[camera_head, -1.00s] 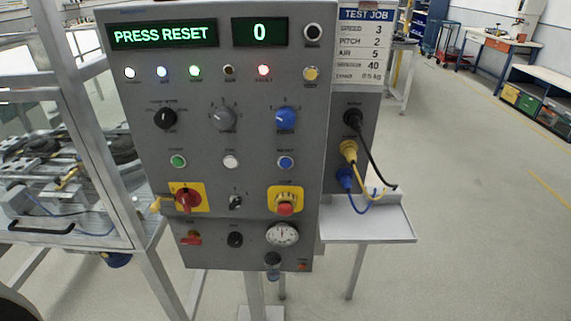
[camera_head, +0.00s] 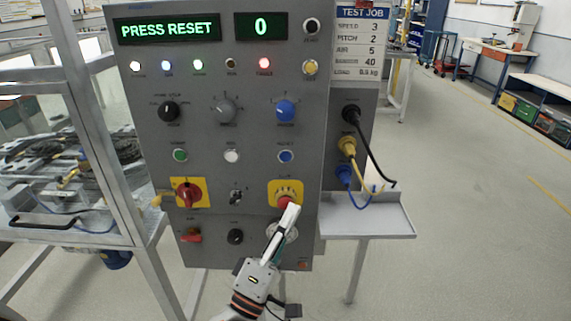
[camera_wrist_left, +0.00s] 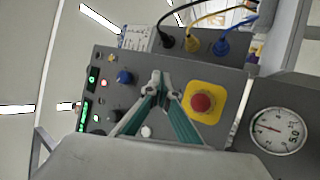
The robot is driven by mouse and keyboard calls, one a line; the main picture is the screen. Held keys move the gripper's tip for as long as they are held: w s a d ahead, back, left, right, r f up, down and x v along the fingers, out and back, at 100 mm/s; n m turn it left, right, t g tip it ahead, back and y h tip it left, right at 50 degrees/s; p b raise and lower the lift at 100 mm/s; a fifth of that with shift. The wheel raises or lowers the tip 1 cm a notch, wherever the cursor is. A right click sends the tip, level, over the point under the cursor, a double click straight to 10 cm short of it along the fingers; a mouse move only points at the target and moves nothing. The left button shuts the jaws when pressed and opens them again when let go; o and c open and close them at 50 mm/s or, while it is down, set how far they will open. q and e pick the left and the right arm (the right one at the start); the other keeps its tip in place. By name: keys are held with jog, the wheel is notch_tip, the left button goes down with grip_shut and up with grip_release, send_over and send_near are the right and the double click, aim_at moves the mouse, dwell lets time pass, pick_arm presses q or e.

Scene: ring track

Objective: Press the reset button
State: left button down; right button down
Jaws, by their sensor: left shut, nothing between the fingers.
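The blue reset button (camera_head: 285,156) is in the third row of the grey control panel (camera_head: 258,190), on the right side, below a blue knob (camera_head: 285,111). My left gripper (camera_head: 293,208) rises from below with its fingers shut and empty. In the head view its tips overlap the lower edge of the red stop button (camera_head: 285,201), below the reset button. In the left wrist view the shut fingertips (camera_wrist_left: 160,82) stand between the blue knob (camera_wrist_left: 124,77) and the red stop button (camera_wrist_left: 202,102). The reset button seems hidden behind them there. I cannot tell whether they touch the panel.
The display (camera_head: 166,28) reads PRESS RESET and the counter (camera_head: 260,26) reads 0. A red lamp (camera_head: 264,64) is lit. A red rotary switch (camera_head: 189,193) is at the left. Cables (camera_head: 366,165) hang at the right above a small shelf (camera_head: 372,222). A gauge (camera_wrist_left: 278,130) shows in the wrist view.

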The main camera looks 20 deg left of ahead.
aim_at(286, 157)
pick_arm(q)
jog(key=r+n+t, duration=0.1)
jog(key=r+n, duration=0.1)
jog(key=a+r+n+y, duration=0.1)
jog(key=r+n, duration=0.1)
jog(key=r+n+t+y, duration=0.1)
jog(key=shift+s+a+r+n+t, duration=0.15)
jog(key=shift+s+r+n+t, duration=0.15)
jog(key=shift+s+r+n, duration=0.1)
pick_arm(e)
jog(key=shift+s+d+f, duration=0.1)
jog(key=shift+s+f, duration=0.3)
jog(key=shift+s, duration=0.05)
pick_arm(q)
jog(key=shift+w, duration=0.2)
